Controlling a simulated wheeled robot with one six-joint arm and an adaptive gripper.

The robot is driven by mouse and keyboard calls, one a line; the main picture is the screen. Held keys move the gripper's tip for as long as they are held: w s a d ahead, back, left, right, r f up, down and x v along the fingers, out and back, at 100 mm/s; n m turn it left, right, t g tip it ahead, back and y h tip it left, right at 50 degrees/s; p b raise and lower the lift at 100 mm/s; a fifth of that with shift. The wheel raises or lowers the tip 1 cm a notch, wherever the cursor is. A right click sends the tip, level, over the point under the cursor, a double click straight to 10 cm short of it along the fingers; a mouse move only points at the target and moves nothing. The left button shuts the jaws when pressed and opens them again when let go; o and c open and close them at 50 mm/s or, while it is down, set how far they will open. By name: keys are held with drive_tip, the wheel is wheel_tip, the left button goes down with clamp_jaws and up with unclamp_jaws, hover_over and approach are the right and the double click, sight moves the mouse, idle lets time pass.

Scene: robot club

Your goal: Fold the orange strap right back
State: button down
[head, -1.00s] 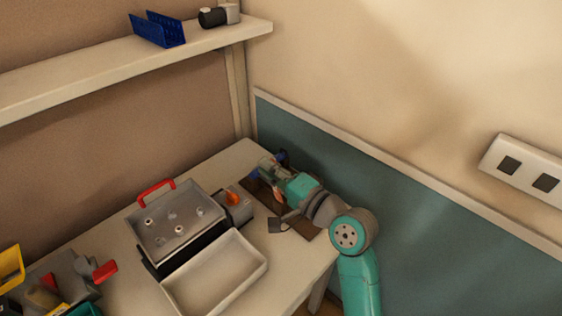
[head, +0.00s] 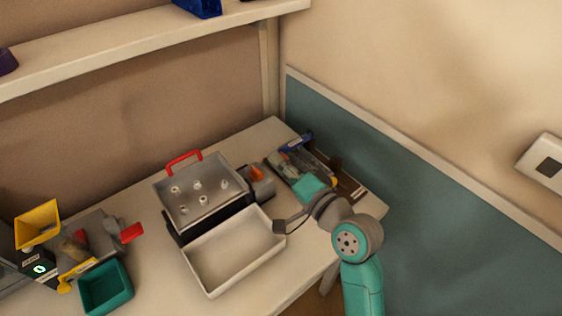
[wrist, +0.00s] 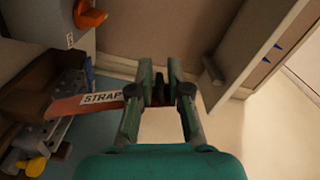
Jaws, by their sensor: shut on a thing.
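The orange strap (wrist: 85,104), with a white label reading STRAP, shows in the wrist view. It runs from the left, over the edge of a brown tray, to the left finger of my gripper (wrist: 160,75). My gripper is shut on the strap; the gripped end is mostly hidden by the fingers. In the head view my gripper (head: 288,163) is low over the tray (head: 348,186) at the back right corner of the table. The strap cannot be made out clearly there.
Left of the tray stands a grey unit with an orange knob (head: 257,174); the knob also shows in the wrist view (wrist: 92,17). A white bin (head: 232,252) and a grey case with a red handle (head: 184,157) stand further left. The wall is close on the right.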

drive_tip(key=shift+f, duration=0.15)
drive_tip(key=c, duration=1.1)
unclamp_jaws()
drive_tip(key=v, duration=1.2)
